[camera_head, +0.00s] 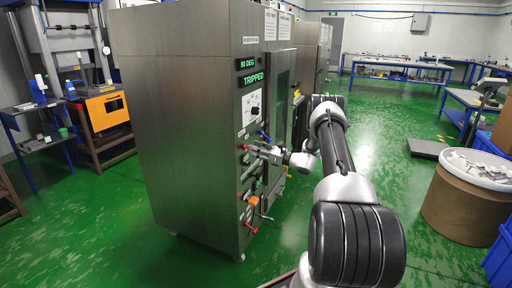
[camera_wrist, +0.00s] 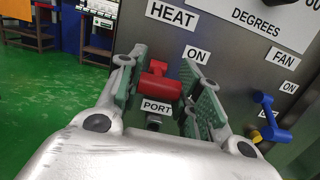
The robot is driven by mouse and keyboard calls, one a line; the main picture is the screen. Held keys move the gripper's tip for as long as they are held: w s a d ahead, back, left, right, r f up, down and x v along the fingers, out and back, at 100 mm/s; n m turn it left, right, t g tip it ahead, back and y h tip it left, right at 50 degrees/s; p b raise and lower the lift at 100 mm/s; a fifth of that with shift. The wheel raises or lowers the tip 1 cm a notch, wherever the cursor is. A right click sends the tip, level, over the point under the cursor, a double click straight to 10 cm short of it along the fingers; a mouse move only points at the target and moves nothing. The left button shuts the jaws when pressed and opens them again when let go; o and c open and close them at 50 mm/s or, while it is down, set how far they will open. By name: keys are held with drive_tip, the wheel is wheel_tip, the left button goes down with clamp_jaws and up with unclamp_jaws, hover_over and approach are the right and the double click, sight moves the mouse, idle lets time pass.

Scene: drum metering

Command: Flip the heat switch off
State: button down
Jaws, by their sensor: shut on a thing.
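The heat switch has a red lever (camera_wrist: 160,82), seen in the wrist view below a HEAT label (camera_wrist: 172,14) and left of an ON label (camera_wrist: 197,54). My gripper (camera_wrist: 166,76) has its two green-padded fingers on either side of the red lever and is shut on it. A PORT label (camera_wrist: 157,106) shows just below the lever. The heat switch's OFF label is not visible. In the head view my gripper (camera_head: 264,151) is at the front panel of the tall steel cabinet (camera_head: 185,110).
A blue fan switch lever (camera_wrist: 268,118) stands close to the right of my gripper. The cabinet's green displays read 80 DEG or similar and TRIPPED (camera_head: 252,79). More knobs and an orange-red handle (camera_head: 252,201) sit lower.

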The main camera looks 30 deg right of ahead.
wheel_tip(320, 180, down, 2)
drive_tip(key=t+y, duration=0.2)
drive_tip(key=shift+a+f+t, duration=0.1)
drive_tip(key=shift+f+t, duration=0.1)
drive_tip(key=shift+t, duration=0.2)
drive_tip(key=shift+w+a+f+t+y, duration=0.1)
drive_tip(key=shift+w+f+t+y, duration=0.15)
drive_tip(key=shift+f+t+y, duration=0.5)
drive_tip(key=shift+r+t, duration=0.15)
drive_tip(key=shift+t, duration=0.2)
drive_tip(key=c, duration=1)
unclamp_jaws()
drive_tip(key=shift+o, duration=0.2)
drive_tip(key=v, duration=1.2)
drive_tip(key=shift+w, duration=0.15)
